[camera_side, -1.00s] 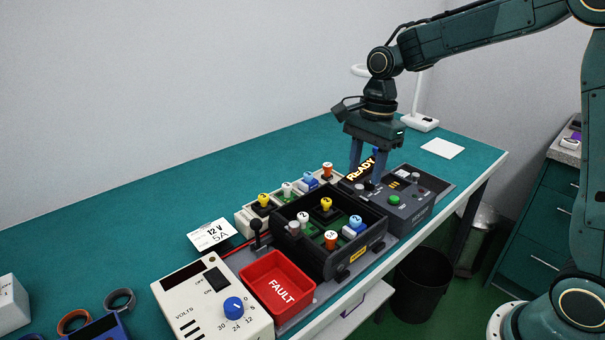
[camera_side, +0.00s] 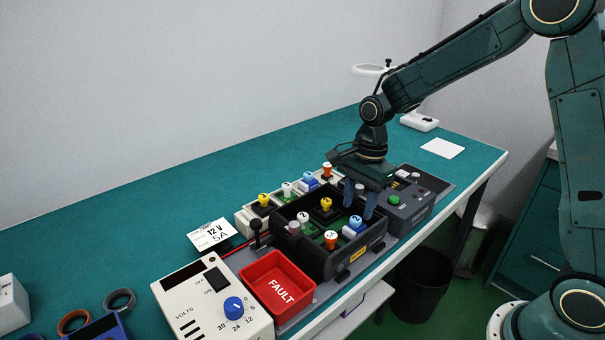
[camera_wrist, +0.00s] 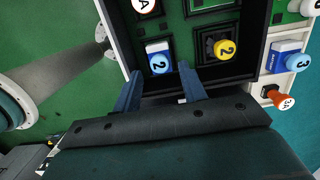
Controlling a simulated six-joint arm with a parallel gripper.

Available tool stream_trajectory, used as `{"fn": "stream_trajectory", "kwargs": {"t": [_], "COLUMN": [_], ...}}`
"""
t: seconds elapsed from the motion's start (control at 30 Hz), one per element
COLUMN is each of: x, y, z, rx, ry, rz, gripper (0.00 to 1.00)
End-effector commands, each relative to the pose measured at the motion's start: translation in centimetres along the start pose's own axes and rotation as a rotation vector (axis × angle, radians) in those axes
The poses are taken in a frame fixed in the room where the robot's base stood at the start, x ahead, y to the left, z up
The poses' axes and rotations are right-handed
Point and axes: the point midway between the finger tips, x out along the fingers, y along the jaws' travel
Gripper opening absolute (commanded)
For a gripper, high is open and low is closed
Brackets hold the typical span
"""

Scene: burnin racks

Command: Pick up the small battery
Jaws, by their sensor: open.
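My gripper (camera_side: 359,207) is open and empty, pointing down over the tray's right end. In the wrist view my two fingertips (camera_wrist: 159,74) are apart, one toward each side of the blue block and just short of it. Whether they touch it I cannot tell.
The tray also holds a yellow-topped part (camera_side: 326,204) and an orange-topped part (camera_side: 331,238). A pale rack (camera_side: 245,218) with several coloured parts stands behind it. A red FAULT bin (camera_side: 262,262) is at its left, a dark control box (camera_side: 420,212) at its right.

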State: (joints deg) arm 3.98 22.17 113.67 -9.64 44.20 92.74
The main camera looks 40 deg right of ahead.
Motion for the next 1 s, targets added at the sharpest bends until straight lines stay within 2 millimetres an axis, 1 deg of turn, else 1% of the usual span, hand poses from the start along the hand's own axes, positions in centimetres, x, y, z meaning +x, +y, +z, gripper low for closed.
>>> {"fn": "stream_trajectory", "kwargs": {"t": [0.17,0.5,0.6,1.0], "x": [0.7,4.4,5.0,5.2], "y": [0.1,0.2,0.1,0.1], "z": [0.0,-0.1,-0.1,-0.1], "rx": [0.000,0.000,0.000,0.000], "ry": [0.000,0.000,0.000,0.000], "rz": [0.002,0.003,0.002,0.000], "gripper": [0.42,0.42,0.42,0.42]}}
